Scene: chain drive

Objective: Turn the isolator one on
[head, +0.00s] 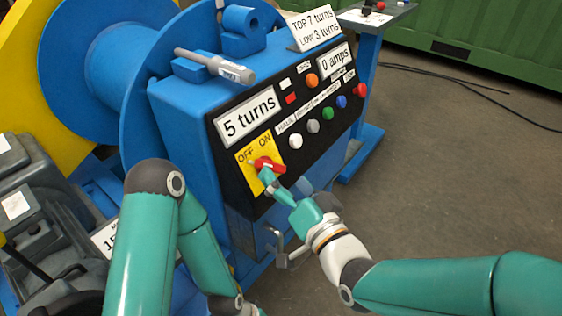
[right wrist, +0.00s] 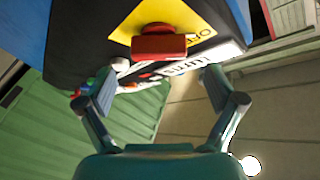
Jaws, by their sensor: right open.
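The isolator is a red handle (head: 269,164) on a yellow plate (head: 245,159) marked OFF and ON, at the lower left of the control panel. I cannot tell for certain which mark the handle points to. My right gripper (head: 268,179) is just in front of the handle, partly covering the plate's lower part. In the right wrist view the red handle (right wrist: 160,46) lies crosswise ahead of the open fingers (right wrist: 158,82), with nothing between them. The gripper appears apart from the handle. My left arm crosses the lower left of the head view, but its gripper does not show.
The black panel on the blue box (head: 190,95) carries white, grey, green, blue, red and orange buttons and a "5 turns" display (head: 248,117). A blue drum (head: 125,65) stands left. Open floor lies to the right.

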